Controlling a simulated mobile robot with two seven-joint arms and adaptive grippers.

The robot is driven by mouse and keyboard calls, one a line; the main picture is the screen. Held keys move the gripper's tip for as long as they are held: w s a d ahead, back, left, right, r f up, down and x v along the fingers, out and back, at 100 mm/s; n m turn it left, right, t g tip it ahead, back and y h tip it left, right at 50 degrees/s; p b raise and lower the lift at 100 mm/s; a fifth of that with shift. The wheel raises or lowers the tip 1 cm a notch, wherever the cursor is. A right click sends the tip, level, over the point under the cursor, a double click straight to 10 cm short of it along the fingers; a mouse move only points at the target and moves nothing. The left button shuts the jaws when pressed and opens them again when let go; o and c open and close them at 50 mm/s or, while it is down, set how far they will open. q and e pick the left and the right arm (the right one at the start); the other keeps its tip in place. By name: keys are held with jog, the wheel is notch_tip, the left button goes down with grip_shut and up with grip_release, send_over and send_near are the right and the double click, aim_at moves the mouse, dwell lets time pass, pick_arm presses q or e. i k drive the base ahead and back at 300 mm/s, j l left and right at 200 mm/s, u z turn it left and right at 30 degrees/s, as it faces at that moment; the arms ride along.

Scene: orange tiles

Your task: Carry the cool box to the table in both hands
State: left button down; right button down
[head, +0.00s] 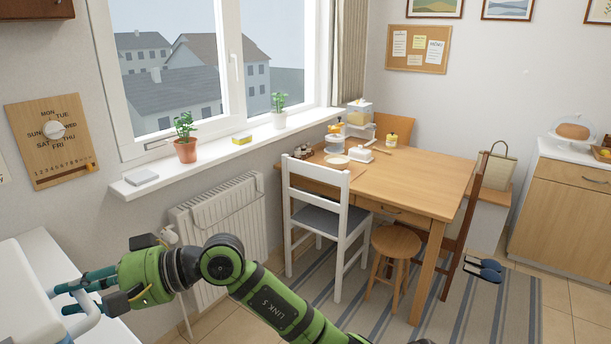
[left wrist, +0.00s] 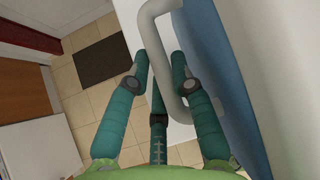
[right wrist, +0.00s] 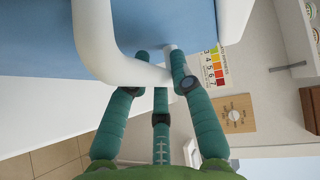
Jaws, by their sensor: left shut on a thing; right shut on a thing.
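The cool box (head: 18,290) shows only partly at the left edge of the head view, as a white lid. Its blue side shows in the left wrist view (left wrist: 225,55) and the right wrist view (right wrist: 160,20). My right gripper (right wrist: 160,58) is shut on its white handle (right wrist: 95,40); the gripper also shows at the lower left of the head view (head: 62,298). My left gripper (left wrist: 160,55) is shut on the other pale handle (left wrist: 150,30) and is out of the head view. The wooden table (head: 425,185) stands apart at the right, beyond my right arm.
A white chair (head: 320,195) and a round stool (head: 396,243) stand at the table's near side. Dishes and a tiered stand (head: 358,118) crowd its left end; its right part is bare. A striped rug (head: 470,300), slippers (head: 483,268) and a radiator (head: 222,230) are nearby.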

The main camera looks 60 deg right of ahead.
aim_at(419, 190)
jog(key=z, duration=3)
jog(key=i+j, duration=0.25)
jog(key=i, duration=0.3)
jog(key=i+j, duration=0.25)
jog(key=i, duration=0.3)
jog(key=i+j+z, duration=0.1)
jog(key=i+j, duration=0.2)
jog(key=i, duration=0.25)
jog(key=i+j, duration=0.3)
jog(key=i, duration=0.25)
jog(key=i+j, duration=0.3)
jog(key=i, duration=0.2)
